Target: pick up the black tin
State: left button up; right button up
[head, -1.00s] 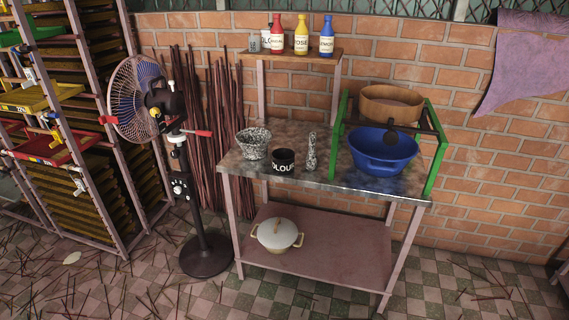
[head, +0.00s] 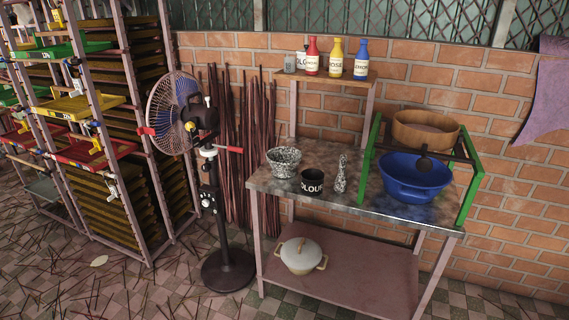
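The black tin (head: 312,184) stands upright on the metal-topped table, near its front edge. It carries white lettering that reads roughly "COLOUR". A speckled stone mortar (head: 284,161) stands just left of it and a speckled pestle (head: 340,174) stands upright just right of it. Neither of my grippers shows in the head view.
The table (head: 262,182) also holds a blue basin (head: 415,178) within a green frame (head: 469,190). A pot (head: 301,256) sits on its lower shelf. A pedestal fan (head: 226,270) stands close on the left, beside racks (head: 150,200). Bottles (head: 335,60) stand on a raised shelf. Sticks litter the floor.

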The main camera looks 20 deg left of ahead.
aim_at(312, 183)
jog(key=i+l+u, duration=0.1)
jog(key=i+u, duration=0.15)
jog(key=u, duration=0.2)
jog(key=i+l+u, duration=0.2)
jog(key=u, duration=0.25)
